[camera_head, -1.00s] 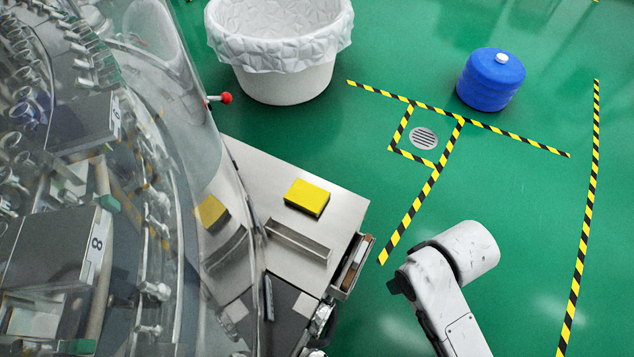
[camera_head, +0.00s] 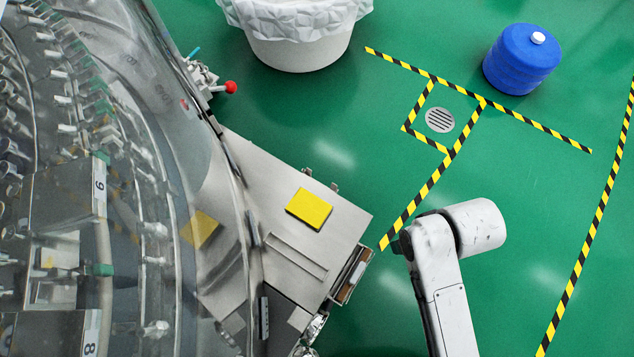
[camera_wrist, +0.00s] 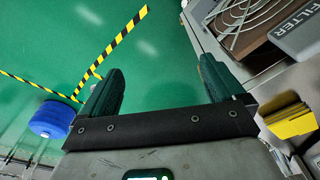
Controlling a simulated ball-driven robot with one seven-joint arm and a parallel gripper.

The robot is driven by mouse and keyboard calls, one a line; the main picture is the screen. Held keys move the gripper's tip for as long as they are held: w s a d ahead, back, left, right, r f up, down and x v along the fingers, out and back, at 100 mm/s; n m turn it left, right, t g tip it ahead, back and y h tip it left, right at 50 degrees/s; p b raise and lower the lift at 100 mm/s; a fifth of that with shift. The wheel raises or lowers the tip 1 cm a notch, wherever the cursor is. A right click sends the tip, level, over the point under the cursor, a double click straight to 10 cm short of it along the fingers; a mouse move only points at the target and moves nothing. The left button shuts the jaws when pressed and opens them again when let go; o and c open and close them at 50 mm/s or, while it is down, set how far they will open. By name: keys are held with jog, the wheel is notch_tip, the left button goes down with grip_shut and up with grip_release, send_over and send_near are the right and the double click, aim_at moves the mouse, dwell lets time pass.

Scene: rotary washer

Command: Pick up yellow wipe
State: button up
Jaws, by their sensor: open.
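The yellow wipe (camera_head: 309,208) is a flat yellow rectangular block lying on the metal shelf (camera_head: 345,218) beside the washer in the head view. In the wrist view, a yellow piece, seemingly the wipe (camera_wrist: 290,121), shows at the right edge, outside the jaws. My gripper (camera_wrist: 160,85) is open and empty in the wrist view, with two dark green fingers apart over the green floor. My gripper's fingers are not clear in the head view, where my white arm stands right of the shelf, apart from the wipe.
The washer's curved clear cover (camera_head: 160,130) fills the left and reflects the wipe. A red-knobbed lever (camera_head: 231,87), a lined white bin (camera_head: 300,50) and a blue container (camera_head: 521,60) stand beyond. A filter drawer (camera_wrist: 245,20) juts from the shelf. Green floor lies open at right.

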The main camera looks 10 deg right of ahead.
aim_at(309, 207)
jog(key=w+a+r+n+p, duration=0.1)
jog(key=w+a+r+p, duration=0.1)
jog(key=a+p, duration=0.1)
jog(key=w+a+r+n+p, duration=0.2)
jog(key=a+r+p, duration=0.1)
jog(key=a, duration=0.1)
jog(key=w+a+r+n+p, duration=0.1)
jog(key=w+a+r+p, duration=0.1)
jog(key=a+r+p, duration=0.1)
jog(key=shift+w+a+r+n+p, duration=0.2)
jog(key=shift+w+a+n+p, duration=0.1)
jog(key=shift+a+p, duration=0.15)
jog(key=w+a+r+n+p, duration=0.1)
jog(key=a+r+n+p, duration=0.3)
jog(key=a, duration=0.6)
jog(key=shift+m+y, duration=0.3)
jog(key=shift+y, duration=0.1)
jog(key=f, duration=0.3)
jog(key=w+a+f, duration=0.1)
jog(key=f, duration=0.6)
jog(key=shift+w+a+f, duration=0.15)
jog(key=shift+w+f, duration=0.1)
jog(key=shift+w, duration=0.05)
jog(key=shift+c, duration=0.2)
jog(key=c, duration=1.2)
jog(key=shift+o, duration=0.2)
jog(key=shift+r, duration=0.15)
